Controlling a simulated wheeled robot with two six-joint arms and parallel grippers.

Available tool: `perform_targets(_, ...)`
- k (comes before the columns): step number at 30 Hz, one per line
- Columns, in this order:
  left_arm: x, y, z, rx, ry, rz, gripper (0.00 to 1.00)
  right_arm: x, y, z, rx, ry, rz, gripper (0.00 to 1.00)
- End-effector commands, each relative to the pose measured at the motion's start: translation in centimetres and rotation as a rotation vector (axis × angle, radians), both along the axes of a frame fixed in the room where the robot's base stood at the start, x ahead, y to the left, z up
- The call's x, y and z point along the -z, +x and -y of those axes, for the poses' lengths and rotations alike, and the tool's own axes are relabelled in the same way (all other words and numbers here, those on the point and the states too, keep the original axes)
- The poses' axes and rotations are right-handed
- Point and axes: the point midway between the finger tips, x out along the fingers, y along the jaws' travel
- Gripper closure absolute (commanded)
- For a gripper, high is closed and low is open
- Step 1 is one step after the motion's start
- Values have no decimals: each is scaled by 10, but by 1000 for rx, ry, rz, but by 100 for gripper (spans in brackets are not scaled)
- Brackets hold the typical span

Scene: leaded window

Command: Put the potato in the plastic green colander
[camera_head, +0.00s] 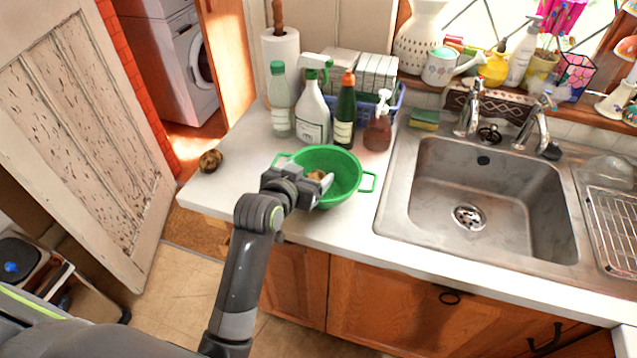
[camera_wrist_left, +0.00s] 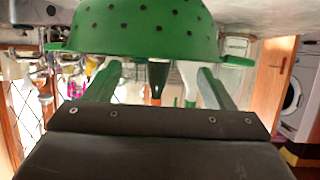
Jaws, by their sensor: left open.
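A brown, lumpy potato (camera_head: 210,160) lies on the white counter near its left end, apart from my gripper. The green plastic colander (camera_head: 345,165) stands upright on the counter left of the sink, a handle on each side. My left gripper (camera_head: 322,186) is open at the colander's near left side, covering part of its rim. A small tan-brown patch shows between the gripper and the colander's inside; I cannot tell what it is. In the left wrist view the colander (camera_wrist_left: 140,28) fills the top, close to the two open fingers (camera_wrist_left: 155,85). My right gripper is not in view.
Spray bottle (camera_head: 313,115), white bottle (camera_head: 281,100), dark green bottle (camera_head: 345,112) and soap dispenser (camera_head: 378,125) stand behind the colander. The sink (camera_head: 490,195) lies to the right. The counter between potato and colander is clear; its front edge is close.

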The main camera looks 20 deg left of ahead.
Motion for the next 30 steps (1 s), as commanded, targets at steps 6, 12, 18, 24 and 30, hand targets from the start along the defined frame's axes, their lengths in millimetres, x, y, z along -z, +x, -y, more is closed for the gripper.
perform_targets(6,-13,-35,-5,0,-1,1,23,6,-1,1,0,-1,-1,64)
perform_targets(12,-27,-67,-9,-1,-1,2,23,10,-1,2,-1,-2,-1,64)
perform_targets(18,-40,-99,-14,-1,-1,1,23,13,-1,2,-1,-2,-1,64)
perform_targets(24,-51,-120,-17,-1,0,-2,23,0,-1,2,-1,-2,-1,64)
perform_targets(30,-54,-127,-17,0,-1,0,23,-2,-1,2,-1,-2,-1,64)
